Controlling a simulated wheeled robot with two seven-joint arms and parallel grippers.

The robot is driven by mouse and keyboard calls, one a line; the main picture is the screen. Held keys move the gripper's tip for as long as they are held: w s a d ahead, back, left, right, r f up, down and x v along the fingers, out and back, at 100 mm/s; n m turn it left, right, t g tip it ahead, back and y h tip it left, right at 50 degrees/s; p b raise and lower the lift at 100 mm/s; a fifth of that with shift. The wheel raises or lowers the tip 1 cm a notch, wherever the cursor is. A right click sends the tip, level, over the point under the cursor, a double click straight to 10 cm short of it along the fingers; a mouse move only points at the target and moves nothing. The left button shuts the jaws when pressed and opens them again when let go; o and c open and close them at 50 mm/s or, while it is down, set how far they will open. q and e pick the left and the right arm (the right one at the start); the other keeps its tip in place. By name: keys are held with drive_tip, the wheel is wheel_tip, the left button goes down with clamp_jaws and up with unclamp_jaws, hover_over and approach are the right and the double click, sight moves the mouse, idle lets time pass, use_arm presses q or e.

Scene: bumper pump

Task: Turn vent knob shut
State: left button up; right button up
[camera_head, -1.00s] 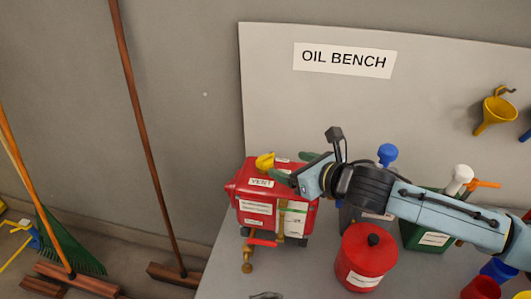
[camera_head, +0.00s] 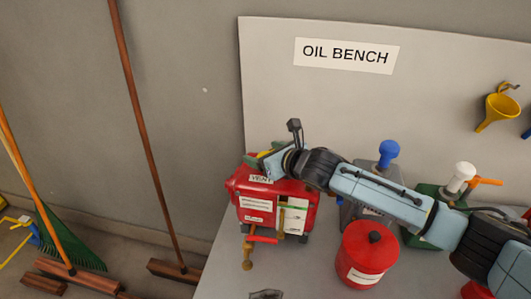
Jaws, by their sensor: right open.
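The red tank (camera_head: 238,187) with a "VENT" label (camera_head: 261,179) stands at the left end of the bench. The yellow vent knob (camera_head: 250,159) is on its top and only partly shows behind my right gripper. My right gripper (camera_head: 264,158) is over the tank top with its green fingers at the knob. The fingers are open. I cannot tell whether they touch the knob.
A red canister (camera_head: 366,258) with a black cap stands in front of my right arm. A blue-topped pump (camera_head: 388,152) and a white-topped pump (camera_head: 460,177) stand behind it. A brass spigot (camera_head: 247,257) sticks out at the tank's front. Brooms lean at the left.

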drive_tip(key=c, duration=1)
drive_tip(key=shift+r+m+t+h+p, duration=0.1)
drive_tip(key=shift+m+t+h+p, duration=0.5)
drive_tip(key=shift+m+h+p, duration=0.35)
drive_tip(key=m+t+h+p, duration=0.1)
drive_tip(key=m+h+p, duration=0.1)
drive_tip(key=m+h, duration=0.1)
drive_tip(key=shift+a+h, duration=0.1)
drive_tip(key=shift+h, duration=0.15)
drive_tip(key=m+h+p, duration=0.1)
drive_tip(key=m+h, duration=0.1)
drive_tip(key=shift+m+t+h, duration=0.35)
drive_tip(key=shift+t+h, duration=0.05)
drive_tip(key=shift+m+h+p, duration=0.5)
drive_tip(key=shift+m+h, duration=0.6)
drive_tip(key=shift+h, duration=0.2)
